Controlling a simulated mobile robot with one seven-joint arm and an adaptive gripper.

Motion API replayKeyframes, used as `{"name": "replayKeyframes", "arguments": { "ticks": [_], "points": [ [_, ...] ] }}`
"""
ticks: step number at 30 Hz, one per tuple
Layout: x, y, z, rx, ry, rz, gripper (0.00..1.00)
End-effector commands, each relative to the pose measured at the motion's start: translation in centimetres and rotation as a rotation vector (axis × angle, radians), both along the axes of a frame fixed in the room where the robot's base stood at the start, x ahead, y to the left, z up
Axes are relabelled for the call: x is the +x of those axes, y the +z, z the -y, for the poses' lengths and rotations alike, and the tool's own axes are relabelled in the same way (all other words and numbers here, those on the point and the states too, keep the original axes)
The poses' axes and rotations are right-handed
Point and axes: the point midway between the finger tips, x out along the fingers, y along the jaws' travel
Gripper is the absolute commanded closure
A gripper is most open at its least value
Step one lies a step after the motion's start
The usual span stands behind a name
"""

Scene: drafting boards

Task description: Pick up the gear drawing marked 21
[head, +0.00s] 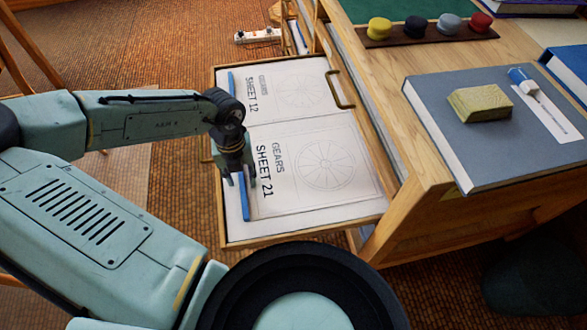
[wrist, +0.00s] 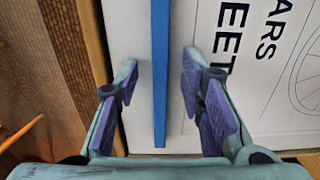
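The gear drawing marked SHEET 21 (head: 335,195) lies flat in the near half of an open wooden drawer, with a wheel drawing and the word GEARS on it. A blue strip (head: 244,207) runs along its left edge. My gripper (head: 240,182) is over that left edge, pointing down. In the wrist view the blue strip (wrist: 160,100) lies between my two open fingers (wrist: 158,65), with a gap on each side. Part of the sheet's lettering (wrist: 230,40) shows to the right of the fingers. I cannot tell whether the fingertips touch the sheet.
A similar drawing marked SHEET 12 (head: 290,90) with its own blue strip lies in the far half. The drawer rim (head: 222,215) surrounds both, with a handle (head: 338,90) at right.

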Motion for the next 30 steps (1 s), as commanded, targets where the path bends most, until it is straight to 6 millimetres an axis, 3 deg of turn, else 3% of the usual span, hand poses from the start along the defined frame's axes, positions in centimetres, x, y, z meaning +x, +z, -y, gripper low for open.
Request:
{"name": "replayKeyframes", "arguments": {
  "ticks": [5,21,30],
  "points": [
    [0.02,0.02,-0.02,0.0,0.001,0.001,0.64],
    [0.02,0.04,-0.01,0.0,0.001,0.0,0.99],
    [0.03,0.06,0.0,-0.001,0.001,0.001,1.0]
  ]
}}
